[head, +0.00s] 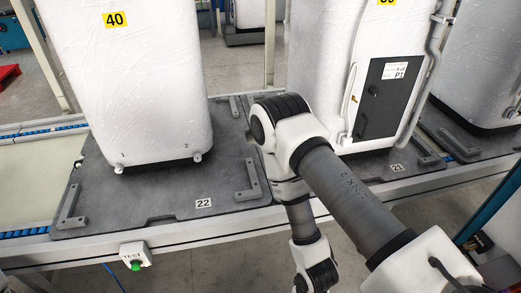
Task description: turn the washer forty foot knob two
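The washer marked 40 (130,75) is a white, wrapped-looking body standing upright on a dark grey pallet (150,203) at the left. At its lower front edge are two small foot knobs. The left one (118,169) is below the number 1. The right one, foot knob two (198,157), is below the number 2 and looks pale and small. Whether either is turned cannot be told. My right arm reaches in from the lower right, bends right of the washer and runs down out of the picture. Neither gripper shows.
A tag 22 (203,203) and raised brackets (248,180) are on the pallet. A TEST box with a green button (135,256) hangs on the front rail. A second white washer (330,60) with a dark panel stands right, behind my arm.

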